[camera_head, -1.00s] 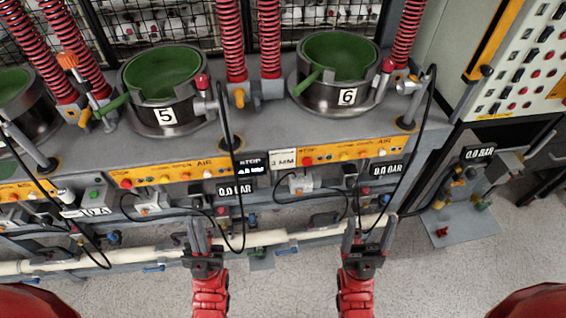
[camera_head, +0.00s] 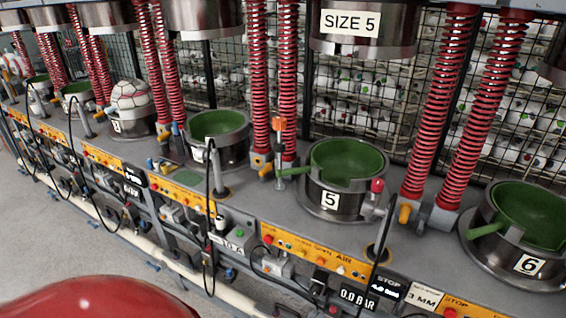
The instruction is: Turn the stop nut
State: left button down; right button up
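A short grey post with an orange top (camera_head: 279,126) stands on the bench between two presses, left of the green-lined bowl marked 5 (camera_head: 347,180). It may carry the stop nut, but I cannot tell for sure. A small black STOP display (camera_head: 388,287) sits on the front edge, its figure too blurred to read surely. A white plate reading 3 MM (camera_head: 424,297) is beside it. Neither of my grippers is in view.
Red springs (camera_head: 441,100) flank the presses. An upper mould marked SIZE 5 (camera_head: 362,25) hangs above. The bowl marked 6 (camera_head: 530,225) is at right. A ball (camera_head: 131,97) sits in a press at left. Black hoses (camera_head: 209,215) hang along the front.

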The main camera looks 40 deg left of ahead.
aim_at(278, 123)
jog(key=j+u, duration=0.3)
jog(key=i+j+u, duration=0.15)
jog(key=u, duration=0.15)
jog(key=i+j+u, duration=0.15)
jog(key=j+u, duration=0.15)
